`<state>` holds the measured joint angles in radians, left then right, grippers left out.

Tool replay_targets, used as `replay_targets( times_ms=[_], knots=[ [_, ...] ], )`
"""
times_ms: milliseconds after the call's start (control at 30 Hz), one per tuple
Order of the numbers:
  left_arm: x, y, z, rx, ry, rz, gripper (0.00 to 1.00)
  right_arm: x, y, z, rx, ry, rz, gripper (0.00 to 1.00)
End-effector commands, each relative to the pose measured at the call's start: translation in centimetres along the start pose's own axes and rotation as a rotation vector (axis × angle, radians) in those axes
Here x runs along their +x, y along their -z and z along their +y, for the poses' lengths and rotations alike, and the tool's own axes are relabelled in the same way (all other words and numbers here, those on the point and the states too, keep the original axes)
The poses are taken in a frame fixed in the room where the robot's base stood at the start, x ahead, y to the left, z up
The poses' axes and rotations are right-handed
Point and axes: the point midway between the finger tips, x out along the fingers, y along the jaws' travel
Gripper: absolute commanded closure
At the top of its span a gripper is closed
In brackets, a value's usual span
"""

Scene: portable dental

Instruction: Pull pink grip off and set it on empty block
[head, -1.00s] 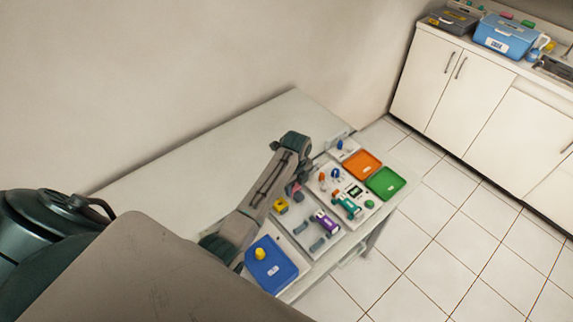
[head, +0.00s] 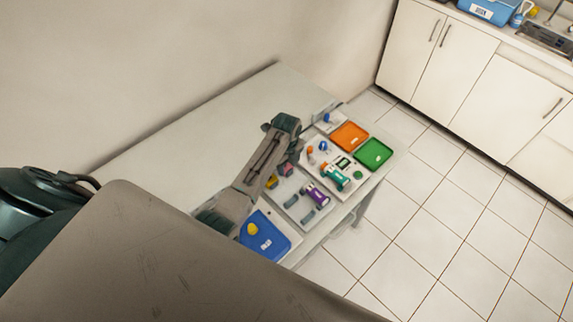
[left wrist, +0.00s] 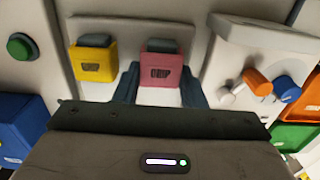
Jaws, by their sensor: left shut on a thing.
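The pink grip (left wrist: 160,70) is a small square block with a dark label, at the middle of the left wrist view. A dark grey piece shows behind its top. My left gripper (left wrist: 158,86) is shut on it, one dark finger at each side. In the head view the pink grip (head: 287,169) is partly hidden under my left gripper (head: 292,158). A similar yellow grip (left wrist: 94,58) stands just to its left, also with a dark grey piece behind it. I cannot make out which block is empty. My right gripper is not in view.
A white panel holds a purple-and-white piece (head: 317,195) and grey cylinders (head: 307,217). Beyond are a teal piece (head: 335,178), an orange tray (head: 349,136) and a green tray (head: 373,154). A blue tray (head: 265,243) is nearest. The table's left part (head: 230,125) is bare.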

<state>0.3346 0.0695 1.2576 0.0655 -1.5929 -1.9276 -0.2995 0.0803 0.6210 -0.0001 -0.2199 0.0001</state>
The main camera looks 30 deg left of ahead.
Motion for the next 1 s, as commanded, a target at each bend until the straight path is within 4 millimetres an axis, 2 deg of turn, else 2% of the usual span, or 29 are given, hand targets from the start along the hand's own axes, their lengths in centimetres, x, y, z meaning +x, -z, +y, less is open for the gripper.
replay_targets(
  times_ms=[333,367,467,833,1000],
  knots=[
    [0.1,0.1,0.0,0.000,0.000,0.000,0.96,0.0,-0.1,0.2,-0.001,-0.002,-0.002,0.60],
    [0.1,0.1,0.0,0.000,0.000,0.000,0.59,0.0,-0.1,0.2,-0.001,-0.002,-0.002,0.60],
    [0.1,0.1,0.0,0.000,0.000,0.000,0.39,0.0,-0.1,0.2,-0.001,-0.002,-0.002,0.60],
    [-0.2,0.0,0.0,0.000,0.000,0.000,0.38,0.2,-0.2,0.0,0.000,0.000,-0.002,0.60],
    [-2.3,0.0,-0.1,0.000,0.003,-0.001,0.38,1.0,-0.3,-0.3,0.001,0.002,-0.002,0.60]
  ],
)
